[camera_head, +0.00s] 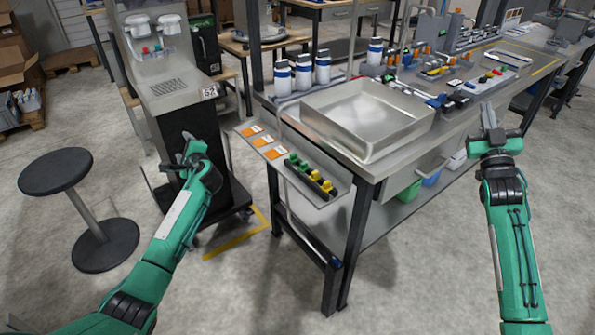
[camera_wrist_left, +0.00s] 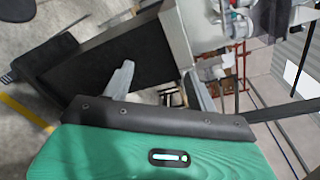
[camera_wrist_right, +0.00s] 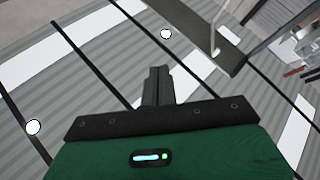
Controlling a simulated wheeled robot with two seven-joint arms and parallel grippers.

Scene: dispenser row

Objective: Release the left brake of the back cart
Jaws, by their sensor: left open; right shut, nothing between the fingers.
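A tall cart (camera_head: 185,95) with a steel top and dark body stands at the left on a low black base with casters. I cannot tell whether it is the back cart, and I cannot make out a brake on it. My left gripper (camera_head: 182,160) is in front of the cart's dark side, its fingers spread and empty; they also show in the left wrist view (camera_wrist_left: 160,88). My right gripper (camera_head: 489,117) is shut and empty, raised by the right side of the long workbench; its closed fingers show in the right wrist view (camera_wrist_right: 157,85).
The long workbench (camera_head: 370,170) holds a steel tray (camera_head: 365,112), white-and-blue bottles (camera_head: 303,73) and small parts. A side shelf (camera_head: 320,195) with orange cards and green and yellow pieces juts from it. A round black stool (camera_head: 55,172) stands at the left. Floor between stool and bench is partly clear.

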